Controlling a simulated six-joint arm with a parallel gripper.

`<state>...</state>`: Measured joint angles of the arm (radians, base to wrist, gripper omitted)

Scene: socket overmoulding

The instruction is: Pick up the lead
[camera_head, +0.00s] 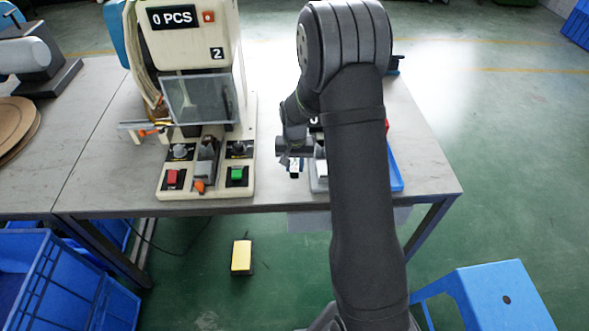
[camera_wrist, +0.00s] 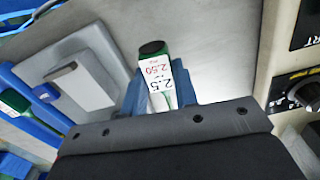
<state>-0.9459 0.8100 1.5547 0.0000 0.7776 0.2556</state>
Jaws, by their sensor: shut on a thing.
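My gripper (camera_wrist: 160,92) is shut on the lead, its blue-grey fingers on either side of it. In the wrist view the lead (camera_wrist: 160,80) shows a green body, a black end and a white label reading 2.5 and 2.50. In the head view my gripper (camera_head: 291,160) is at the table's front, right of the machine, with a small green and white part of the lead (camera_head: 294,173) below it. The rest of the lead is hidden by my gripper and arm.
The machine (camera_head: 205,150) with red and green buttons stands left of my gripper. A blue tray (camera_head: 396,170) lies to the right, partly behind my arm. In the wrist view, a grey fixture with a white block (camera_wrist: 77,85) and blue tray (camera_wrist: 22,82) are left.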

